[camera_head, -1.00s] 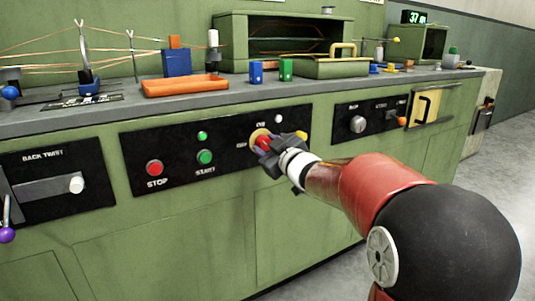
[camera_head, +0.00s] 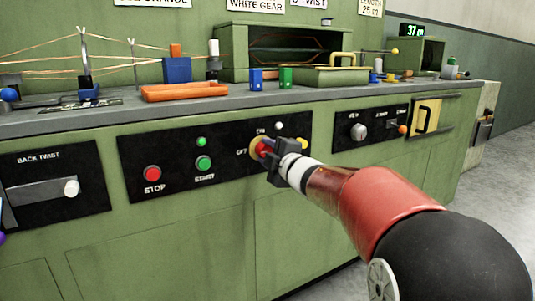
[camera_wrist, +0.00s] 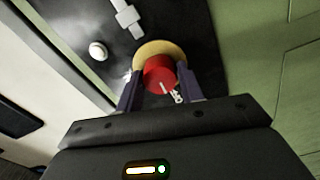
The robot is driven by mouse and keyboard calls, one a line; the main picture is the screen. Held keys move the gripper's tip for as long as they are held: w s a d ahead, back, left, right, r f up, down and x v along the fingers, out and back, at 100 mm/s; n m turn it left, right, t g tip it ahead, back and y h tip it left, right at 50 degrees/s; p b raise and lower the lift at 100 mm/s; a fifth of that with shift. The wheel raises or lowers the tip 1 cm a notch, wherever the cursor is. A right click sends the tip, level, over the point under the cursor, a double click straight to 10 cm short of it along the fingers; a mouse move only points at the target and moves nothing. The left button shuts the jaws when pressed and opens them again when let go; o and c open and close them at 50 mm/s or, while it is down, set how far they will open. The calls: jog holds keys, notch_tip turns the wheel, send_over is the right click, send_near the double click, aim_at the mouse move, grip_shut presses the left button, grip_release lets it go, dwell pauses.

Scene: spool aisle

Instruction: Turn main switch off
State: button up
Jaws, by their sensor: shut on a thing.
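The main switch is a red knob (camera_head: 266,147) on a yellow round plate (camera_head: 255,143), set in a black panel with ON and OFF lettering beside it. My gripper (camera_head: 272,149) is at the knob, its fingers on either side of it. In the wrist view, the red knob (camera_wrist: 160,73) sits between the two dark fingers of my gripper (camera_wrist: 158,85), which are shut on it. The yellow plate (camera_wrist: 158,47) shows behind it. A small white mark is visible on the knob's near edge. The fingers partly hide the knob in the head view, so its exact turn is hard to tell.
On the same panel are a red STOP button (camera_head: 152,173), a green START button (camera_head: 203,163) and a green lamp (camera_head: 201,142). A second panel with a selector knob (camera_head: 358,131) is to the right. An orange tray (camera_head: 186,91) and blocks stand on the bench above.

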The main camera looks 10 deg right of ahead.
jog(key=shift+f+n, duration=0.1)
jog(key=shift+n, duration=0.4)
jog(key=o, duration=1)
jog(key=v, duration=0.8)
jog(key=shift+a+p, duration=0.1)
jog(key=shift+p, duration=0.25)
